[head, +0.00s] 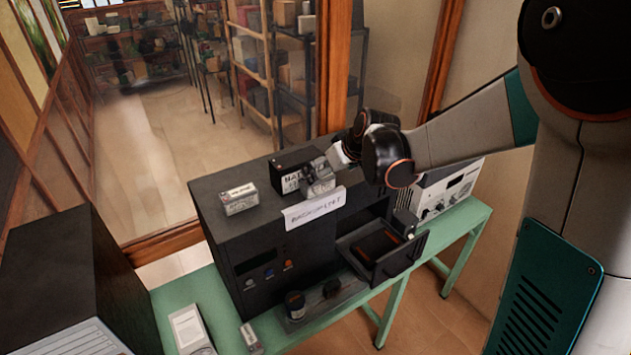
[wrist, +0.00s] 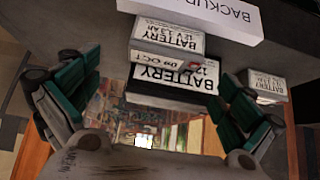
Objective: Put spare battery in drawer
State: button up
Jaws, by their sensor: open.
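Three batteries stand on the dark cabinet (head: 265,225). A black one with a white label (head: 291,172) also shows in the wrist view (wrist: 175,95). A smaller battery with a white label (wrist: 167,40) is in front of it, partly hidden by my gripper in the head view. A small whitish battery (head: 240,199) stands apart to the left; it also shows in the wrist view (wrist: 266,85). Which is the spare is not clear. My gripper (head: 325,172) is open, its fingers either side of the two close batteries in the wrist view. The drawer (head: 402,260) is open, with a dark, orange-edged object inside.
A white "BACKUP" sign (head: 315,208) is at the cabinet top's front edge. A white instrument (head: 448,188) stands right of it on the green bench (head: 455,225). A glass partition stands behind; a dark box (head: 70,270) is at left.

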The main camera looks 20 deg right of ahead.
aim_at(318, 184)
jog(key=shift+a+p+x, duration=0.15)
jog(key=shift+p+x, duration=0.05)
jog(key=shift+x, duration=1.15)
jog(key=shift+a+p+x, duration=0.15)
jog(key=shift+x, duration=1.2)
jog(key=shift+s, duration=0.15)
jog(key=c, duration=1.5)
jog(key=shift+r, duration=0.1)
jog(key=shift+c, duration=0.9)
jog(key=shift+r, duration=0.1)
